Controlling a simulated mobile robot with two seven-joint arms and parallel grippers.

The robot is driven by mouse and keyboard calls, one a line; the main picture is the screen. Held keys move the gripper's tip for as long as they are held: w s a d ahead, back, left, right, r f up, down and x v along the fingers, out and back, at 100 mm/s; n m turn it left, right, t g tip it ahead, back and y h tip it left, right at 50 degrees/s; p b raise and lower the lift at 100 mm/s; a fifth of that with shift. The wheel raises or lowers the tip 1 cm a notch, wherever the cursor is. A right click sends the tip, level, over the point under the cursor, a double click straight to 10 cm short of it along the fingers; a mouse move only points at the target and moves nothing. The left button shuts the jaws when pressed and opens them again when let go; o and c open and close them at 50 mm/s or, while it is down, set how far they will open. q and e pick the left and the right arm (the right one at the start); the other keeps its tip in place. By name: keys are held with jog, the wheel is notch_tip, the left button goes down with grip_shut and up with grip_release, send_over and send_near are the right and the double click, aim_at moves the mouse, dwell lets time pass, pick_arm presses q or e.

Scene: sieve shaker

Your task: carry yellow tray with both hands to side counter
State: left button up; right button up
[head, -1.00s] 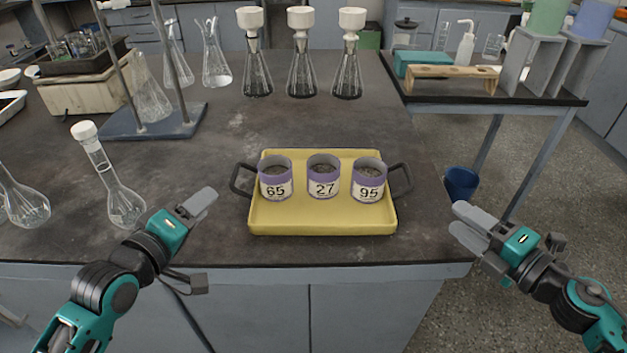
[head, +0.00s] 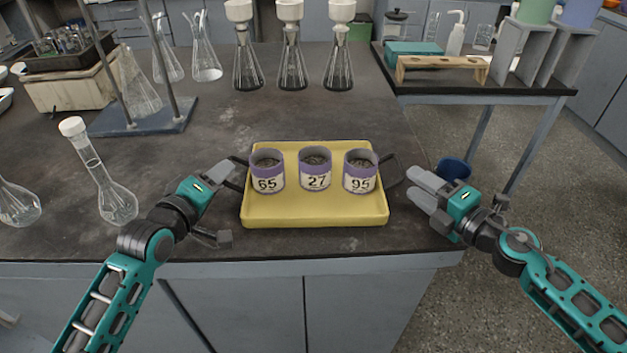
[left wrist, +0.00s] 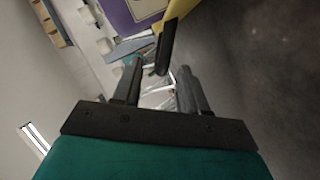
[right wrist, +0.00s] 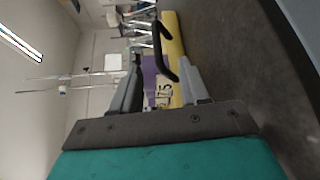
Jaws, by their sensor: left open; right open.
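The yellow tray (head: 315,211) lies flat on the dark counter near its front edge. It holds three purple-banded cups labelled 65 (head: 267,172), 27 (head: 315,169) and 95 (head: 360,172). A dark handle stands at each end, left (head: 238,172) and right (head: 391,170). My left gripper (head: 228,172) is open at the left handle; in the left wrist view that handle (left wrist: 166,48) shows between and ahead of the fingers. My right gripper (head: 416,185) is open just right of the right handle; in the right wrist view the handle (right wrist: 163,52) lies between and ahead of the fingers.
A side table (head: 480,92) stands at the right back, bearing a wooden rack (head: 442,68), a teal box (head: 413,54) and grey stands. A blue bin (head: 454,169) is on the floor. Flasks and a stand (head: 140,125) occupy the counter's left and back.

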pick_arm(q)
jog(key=shift+x, duration=2.2)
pick_arm(e)
jog(key=shift+x, duration=2.2)
jog(key=shift+c, duration=0.3)
pick_arm(q)
grip_shut()
pick_arm(e)
jog(key=c, duration=0.7)
grip_shut()
jog(key=shift+r, duration=0.1)
